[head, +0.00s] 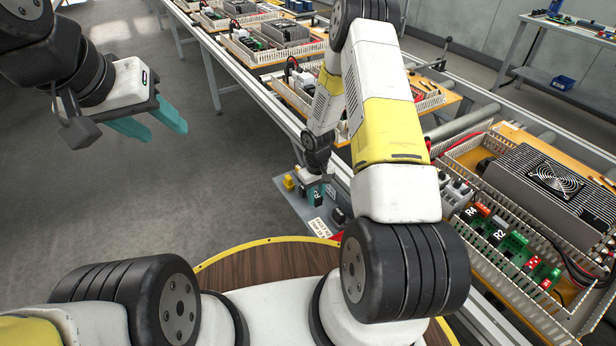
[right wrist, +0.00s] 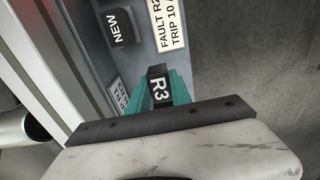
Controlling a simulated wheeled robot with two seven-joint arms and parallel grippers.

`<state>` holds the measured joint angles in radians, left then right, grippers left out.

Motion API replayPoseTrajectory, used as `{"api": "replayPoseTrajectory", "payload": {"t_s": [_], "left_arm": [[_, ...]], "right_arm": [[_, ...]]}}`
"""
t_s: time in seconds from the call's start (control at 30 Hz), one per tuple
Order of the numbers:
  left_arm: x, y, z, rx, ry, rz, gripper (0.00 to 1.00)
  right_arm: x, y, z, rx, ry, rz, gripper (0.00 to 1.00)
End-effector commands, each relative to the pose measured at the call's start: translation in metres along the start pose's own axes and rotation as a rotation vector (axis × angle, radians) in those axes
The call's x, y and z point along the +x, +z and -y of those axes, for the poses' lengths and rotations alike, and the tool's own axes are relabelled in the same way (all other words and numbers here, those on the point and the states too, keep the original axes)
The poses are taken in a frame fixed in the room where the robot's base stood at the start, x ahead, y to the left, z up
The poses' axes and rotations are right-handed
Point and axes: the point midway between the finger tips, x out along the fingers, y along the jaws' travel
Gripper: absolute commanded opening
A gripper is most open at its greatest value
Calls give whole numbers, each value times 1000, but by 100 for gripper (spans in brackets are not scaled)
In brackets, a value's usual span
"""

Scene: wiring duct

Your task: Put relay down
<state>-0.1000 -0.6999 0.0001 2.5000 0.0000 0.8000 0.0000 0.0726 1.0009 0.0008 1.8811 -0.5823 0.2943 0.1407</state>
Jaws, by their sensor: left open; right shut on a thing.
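My right gripper (right wrist: 160,88) is shut on a black relay marked R3 (right wrist: 158,86), held between its teal fingertips. In the head view my right gripper (head: 316,192) is low over a grey shelf (head: 287,196) beside the conveyor. A black block marked NEW (right wrist: 117,28) is on the shelf, apart from the held relay. A white label reading FAULT R2 TRIP 10 A (right wrist: 170,24) lies beside it. I cannot tell whether the relay touches the shelf. My left gripper (head: 150,121) is open and empty, raised over the floor at left.
A panel (head: 452,160) with white slotted ducts on the conveyor at right holds relays marked R4 (head: 472,213) and R2 (head: 498,236), and a fan unit (head: 552,180). A yellow piece (head: 289,183) is on the shelf. More panels line the conveyor behind. The floor at left is clear.

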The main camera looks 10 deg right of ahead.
Motion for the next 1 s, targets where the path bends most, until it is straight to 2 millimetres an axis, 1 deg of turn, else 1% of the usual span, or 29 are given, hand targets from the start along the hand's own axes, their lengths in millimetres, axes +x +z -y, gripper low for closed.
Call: {"api": "replayPoseTrajectory", "payload": {"t_s": [0.17, 0.3, 0.4, 0.73, 0.77, 0.83, 0.87, 1.0], "left_arm": [[0, 0, 0, 0, 0, 0, 47], [0, 0, 0, 0, 0, 0, 47], [0, 0, 0, 0, 0, 0, 47], [0, 0, 0, 0, 0, 0, 47], [0, 0, 0, 0, 0, 0, 47], [0, 0, 0, 0, 0, 0, 47], [0, 0, 0, 0, 0, 0, 47], [0, 0, 0, 0, 0, 0, 47]], "right_arm": [[1, -9, -10, 3, 0, -1, 0], [25, -8, -8, -1, -1, 3, 0], [36, -8, -8, 0, 0, 1, 0], [39, -8, -8, 0, 0, 0, 0], [38, -8, -8, 0, 0, 0, 29], [38, -8, -8, 0, 0, 0, 43], [38, -8, -8, 0, 0, 0, 47], [38, -8, -8, 0, 0, 0, 47]]}}
